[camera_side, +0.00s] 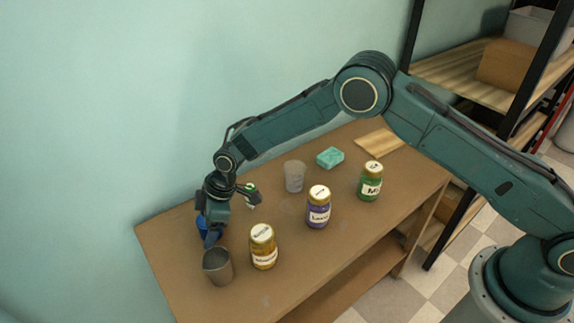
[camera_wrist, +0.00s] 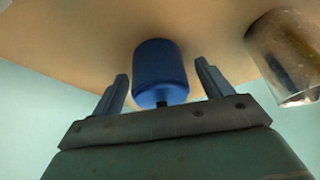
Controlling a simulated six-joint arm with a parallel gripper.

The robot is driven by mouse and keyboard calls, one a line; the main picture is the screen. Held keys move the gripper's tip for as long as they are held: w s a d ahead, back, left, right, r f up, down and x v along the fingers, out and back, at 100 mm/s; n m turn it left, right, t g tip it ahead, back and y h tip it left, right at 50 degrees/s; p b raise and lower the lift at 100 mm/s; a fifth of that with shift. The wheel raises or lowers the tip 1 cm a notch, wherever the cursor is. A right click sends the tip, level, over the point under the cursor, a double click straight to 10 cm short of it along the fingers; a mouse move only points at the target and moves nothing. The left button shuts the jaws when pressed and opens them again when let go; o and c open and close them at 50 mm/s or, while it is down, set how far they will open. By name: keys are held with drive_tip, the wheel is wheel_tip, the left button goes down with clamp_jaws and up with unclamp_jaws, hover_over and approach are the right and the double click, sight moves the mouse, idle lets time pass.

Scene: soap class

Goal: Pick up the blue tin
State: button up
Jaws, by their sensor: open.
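The blue tin (camera_wrist: 158,70) stands on the table between the two fingers of my gripper (camera_wrist: 162,82) in the wrist view. The gripper is open, with a gap visible on each side of the tin. In the side view my gripper (camera_side: 210,238) is low over the table's left end, and the blue tin (camera_side: 202,229) is mostly hidden behind it. Whether a finger touches the tin cannot be told there.
A grey metal cup (camera_side: 218,268) stands close in front of the gripper; the wrist view shows it at right (camera_wrist: 290,62). A yellow jar (camera_side: 263,247), purple jar (camera_side: 318,208), green jar (camera_side: 370,182), clear glass (camera_side: 294,177) and teal soap (camera_side: 330,157) stand further right on the table (camera_side: 360,235).

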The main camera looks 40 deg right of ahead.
drive_tip(key=shift+c, duration=0.5)
drive_tip(key=c, duration=1.1)
drive_tip(key=shift+r, duration=0.15)
wheel_tip(320, 180, up, 20)
